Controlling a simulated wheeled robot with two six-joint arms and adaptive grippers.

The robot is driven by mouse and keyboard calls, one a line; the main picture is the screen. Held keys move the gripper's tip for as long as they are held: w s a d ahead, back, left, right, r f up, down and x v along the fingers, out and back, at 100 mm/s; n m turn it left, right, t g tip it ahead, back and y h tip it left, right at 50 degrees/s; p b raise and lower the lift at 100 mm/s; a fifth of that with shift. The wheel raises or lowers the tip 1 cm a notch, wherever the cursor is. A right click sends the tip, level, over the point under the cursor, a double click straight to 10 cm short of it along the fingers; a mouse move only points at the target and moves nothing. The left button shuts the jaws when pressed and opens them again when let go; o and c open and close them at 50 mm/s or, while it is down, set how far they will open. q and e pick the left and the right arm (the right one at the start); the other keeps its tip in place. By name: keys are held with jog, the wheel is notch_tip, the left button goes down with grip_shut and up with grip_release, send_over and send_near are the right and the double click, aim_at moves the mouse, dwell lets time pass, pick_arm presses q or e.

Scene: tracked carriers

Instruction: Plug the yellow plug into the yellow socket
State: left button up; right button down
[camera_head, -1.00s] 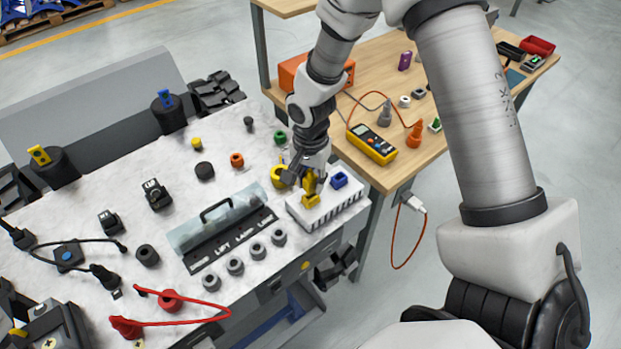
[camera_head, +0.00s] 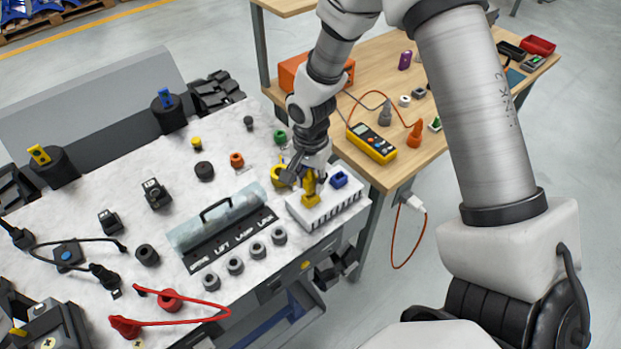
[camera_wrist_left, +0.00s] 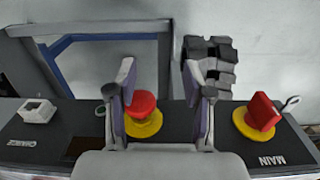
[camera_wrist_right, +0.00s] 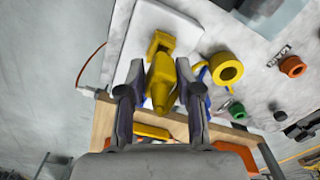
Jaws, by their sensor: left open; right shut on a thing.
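My right gripper (camera_head: 306,180) is shut on the yellow plug (camera_head: 309,184), over the white slotted block (camera_head: 328,210) at the worktop's right corner. The plug also shows between the fingers in the right wrist view (camera_wrist_right: 162,85). Its far end meets or overlaps a yellow square piece (camera_wrist_right: 162,42) on the block; I cannot tell how deep it sits. A yellow ring with a dark hole (camera_wrist_right: 227,70) lies beside the block. I cannot tell for certain which yellow piece is the socket. My left gripper (camera_wrist_left: 163,78) is open and empty, its fingers apart above a red knob.
A blue piece (camera_head: 339,180) stands beside the yellow one on the block. Orange (camera_head: 237,160) and green (camera_head: 280,137) rings stand nearby. A clear cover with a handle (camera_head: 215,222) lies left. The red knob (camera_wrist_left: 142,103) has a yellow base. A wooden table (camera_head: 440,100) stands behind.

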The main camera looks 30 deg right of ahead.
jog(key=shift+f+b, duration=0.65)
jog(key=shift+f, duration=0.3)
jog(key=shift+f, duration=0.3)
dwell(0.7)
jog(key=c, duration=0.7)
grip_release()
jog(key=shift+r, duration=0.1)
notch_tip(320, 180, up, 12)
jog(key=shift+f, duration=0.1)
jog(key=shift+f, duration=0.1)
